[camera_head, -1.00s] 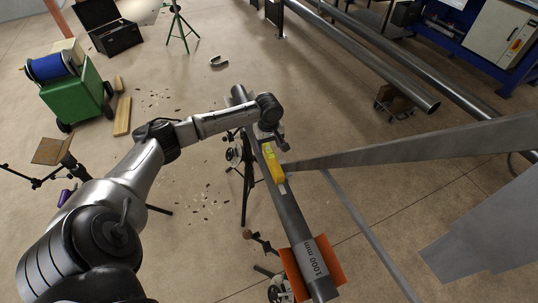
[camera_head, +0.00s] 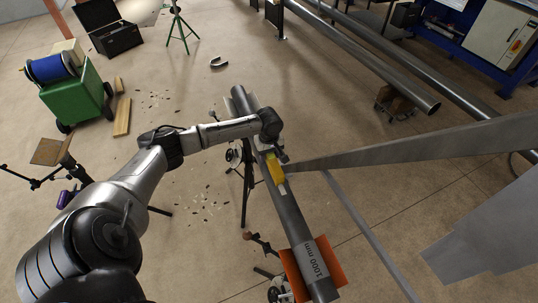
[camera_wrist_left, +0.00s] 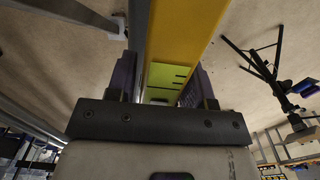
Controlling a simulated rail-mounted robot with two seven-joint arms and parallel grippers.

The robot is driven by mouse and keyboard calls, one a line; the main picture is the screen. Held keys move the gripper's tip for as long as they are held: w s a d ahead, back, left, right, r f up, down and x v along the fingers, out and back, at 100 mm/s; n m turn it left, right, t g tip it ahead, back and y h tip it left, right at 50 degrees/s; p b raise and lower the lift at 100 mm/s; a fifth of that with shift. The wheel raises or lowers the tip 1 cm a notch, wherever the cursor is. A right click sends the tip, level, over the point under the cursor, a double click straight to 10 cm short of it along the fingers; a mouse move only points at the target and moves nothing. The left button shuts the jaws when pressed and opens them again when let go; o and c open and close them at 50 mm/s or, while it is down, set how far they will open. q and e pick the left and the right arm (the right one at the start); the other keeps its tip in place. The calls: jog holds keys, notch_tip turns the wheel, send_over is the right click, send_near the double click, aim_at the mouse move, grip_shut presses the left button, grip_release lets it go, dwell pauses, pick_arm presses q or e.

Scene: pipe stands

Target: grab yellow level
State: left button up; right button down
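The yellow level (camera_head: 277,172) lies on top of the grey pipe (camera_head: 291,218), along its length. Its far end is hidden under my left gripper (camera_head: 275,153). In the left wrist view the level (camera_wrist_left: 185,30), with its yellow-green window, runs between the two dark fingers of my left gripper (camera_wrist_left: 160,85). The fingers are apart, one on each side of the level, and look open. Whether either finger touches it is unclear. My right gripper is not in view.
The pipe rests on stands, with an orange support (camera_head: 297,277) at its near end. A grey beam (camera_head: 410,147) crosses from the right close to the level. A green cart (camera_head: 75,102) stands at left. Long pipes (camera_head: 375,50) lie at upper right.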

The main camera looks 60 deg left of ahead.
pick_arm(q)
jog(key=c, duration=0.8)
jog(key=shift+r, duration=0.15)
